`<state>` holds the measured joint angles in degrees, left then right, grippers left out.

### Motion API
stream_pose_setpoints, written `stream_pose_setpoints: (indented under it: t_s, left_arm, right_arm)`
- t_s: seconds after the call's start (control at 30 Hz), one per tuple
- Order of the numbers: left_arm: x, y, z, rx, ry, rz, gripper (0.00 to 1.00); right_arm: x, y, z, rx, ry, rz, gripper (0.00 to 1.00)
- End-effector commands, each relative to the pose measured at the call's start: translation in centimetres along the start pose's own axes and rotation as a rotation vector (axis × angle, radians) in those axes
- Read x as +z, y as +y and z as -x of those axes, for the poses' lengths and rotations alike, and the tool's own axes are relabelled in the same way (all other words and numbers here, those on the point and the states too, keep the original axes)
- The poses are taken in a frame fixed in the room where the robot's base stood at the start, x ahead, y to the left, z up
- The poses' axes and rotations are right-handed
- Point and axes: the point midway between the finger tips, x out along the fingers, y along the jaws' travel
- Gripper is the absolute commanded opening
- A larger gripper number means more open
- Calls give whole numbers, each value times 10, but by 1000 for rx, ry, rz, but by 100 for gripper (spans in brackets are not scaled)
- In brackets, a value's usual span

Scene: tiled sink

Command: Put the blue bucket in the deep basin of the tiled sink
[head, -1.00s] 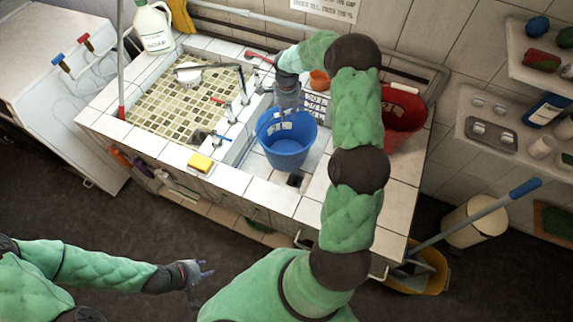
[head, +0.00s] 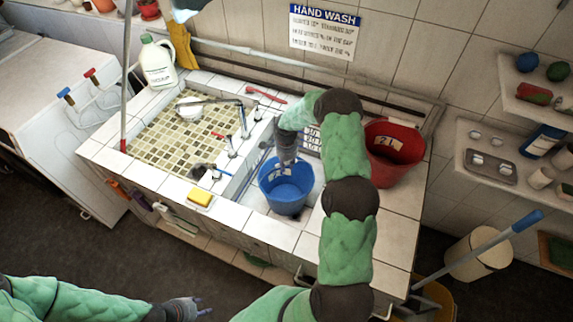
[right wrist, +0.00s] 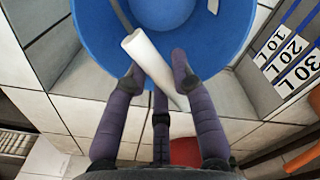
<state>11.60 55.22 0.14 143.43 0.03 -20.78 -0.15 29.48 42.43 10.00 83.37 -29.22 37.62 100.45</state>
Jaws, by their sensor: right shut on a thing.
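The blue bucket (head: 286,190) is at the deep basin (head: 245,193) of the tiled sink, on the right of the mosaic basin. Its lower part seems down inside, but I cannot tell whether it touches the floor. My right gripper (head: 286,162) is above the bucket. In the right wrist view, the fingers of my right gripper (right wrist: 158,75) are closed around the white handle grip (right wrist: 150,65), over the blue bucket (right wrist: 95,45). My left gripper (head: 202,307) is low at the bottom edge, empty, with its fingers apart, far from the bucket.
A mosaic-floored shallow basin (head: 185,130) with a tap (head: 242,120) lies left. A red bucket (head: 392,152) stands on the right counter. A yellow sponge (head: 200,197) lies on the front edge and a white jug (head: 158,62) stands behind. Volume markings (right wrist: 290,60) line the basin wall.

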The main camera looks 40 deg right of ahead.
Motion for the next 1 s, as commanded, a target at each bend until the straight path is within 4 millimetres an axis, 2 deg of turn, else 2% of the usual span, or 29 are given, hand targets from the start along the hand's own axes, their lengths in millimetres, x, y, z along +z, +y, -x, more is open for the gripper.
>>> stream_pose_setpoints:
  t_s: [0.23, 0.27, 0.33, 0.77, 0.87, 1.0]
  left_arm:
    - [0, -2, -4, 0, 0, 0, 40]
    - [0, -2, -4, 0, 0, 0, 40]
    - [0, -1, -3, 0, 0, 0, 40]
    - [0, 0, 0, 0, 0, 0, 40]
    - [0, 0, 0, 0, 0, 0, 40]
    - [0, 0, 0, 0, 0, 0, 40]
  right_arm:
    - [0, 0, -3, -1, 0, 0, 0]
    - [0, 0, -4, 1, 0, 0, 28]
    - [0, 1, -3, 2, 0, 0, 48]
    - [0, 0, 0, 2, 0, 0, 49]
    - [0, 0, 10, -1, 1, 0, 49]
    - [0, -1, 36, -2, 0, -1, 49]
